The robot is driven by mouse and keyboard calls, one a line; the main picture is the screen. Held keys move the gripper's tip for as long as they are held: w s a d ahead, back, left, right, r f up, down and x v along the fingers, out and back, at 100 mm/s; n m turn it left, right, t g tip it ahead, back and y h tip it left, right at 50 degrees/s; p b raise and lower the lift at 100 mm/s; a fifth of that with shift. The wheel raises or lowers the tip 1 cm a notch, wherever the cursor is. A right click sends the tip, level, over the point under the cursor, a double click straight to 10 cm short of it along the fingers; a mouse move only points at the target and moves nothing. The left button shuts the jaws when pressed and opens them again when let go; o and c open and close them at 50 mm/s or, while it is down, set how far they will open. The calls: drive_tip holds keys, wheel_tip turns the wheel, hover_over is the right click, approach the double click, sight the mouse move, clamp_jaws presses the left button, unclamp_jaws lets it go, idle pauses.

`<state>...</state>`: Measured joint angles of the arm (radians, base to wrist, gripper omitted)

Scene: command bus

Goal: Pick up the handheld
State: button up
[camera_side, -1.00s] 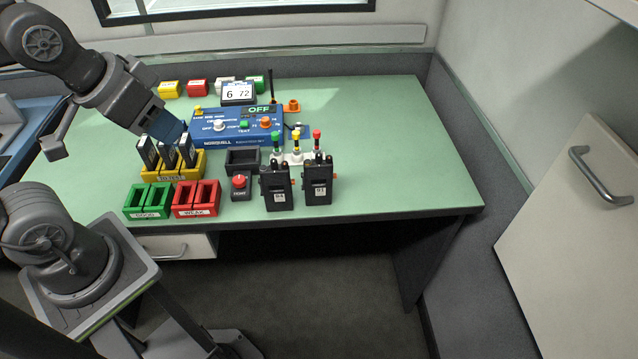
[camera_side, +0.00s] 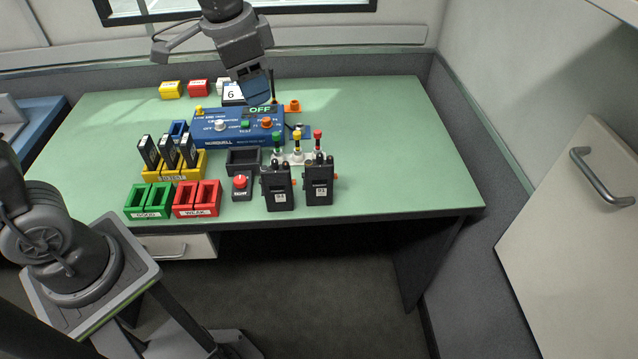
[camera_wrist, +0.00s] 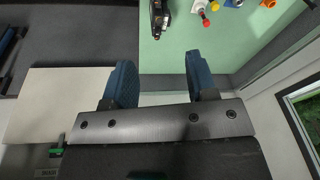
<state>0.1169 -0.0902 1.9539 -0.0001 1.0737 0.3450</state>
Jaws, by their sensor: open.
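Two black boxy devices with orange side knobs and white labels stand upright side by side at the front right of the bench in the side view: one on the left (camera_side: 277,190) and one on the right (camera_side: 319,181). They look like handhelds; I cannot tell which one is meant. My gripper (camera_side: 258,98) is raised over the back of the bench, behind and above both devices. In the wrist view my gripper (camera_wrist: 160,78) has its two blue fingers apart with nothing between them. A black device (camera_wrist: 158,16) shows at the top there, beyond the fingertips.
A blue tester (camera_side: 230,140) reading OFF is at the bench's middle. Yellow bins (camera_side: 190,163) hold three black slabs. Green bins (camera_side: 147,206), red bins (camera_side: 196,205) and a red button (camera_side: 240,181) are along the front. Colored knobs (camera_side: 297,148) stand behind the devices. The right side is clear.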

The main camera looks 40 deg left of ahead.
sight(317, 162)
drive_tip(key=w+d+f+m+g, duration=0.2)
drive_tip(key=w+d+f+m, duration=0.25)
drive_tip(key=w+f, duration=0.35)
drive_tip(key=shift+n, duration=0.35)
drive_tip(key=f, duration=0.8)
drive_tip(key=w+f, duration=0.1)
drive_tip(key=f, duration=0.3)
drive_tip(key=shift+w+d, duration=0.1)
drive_tip(key=shift+d, duration=0.05)
drive_tip(key=shift+c, duration=0.4)
clamp_jaws()
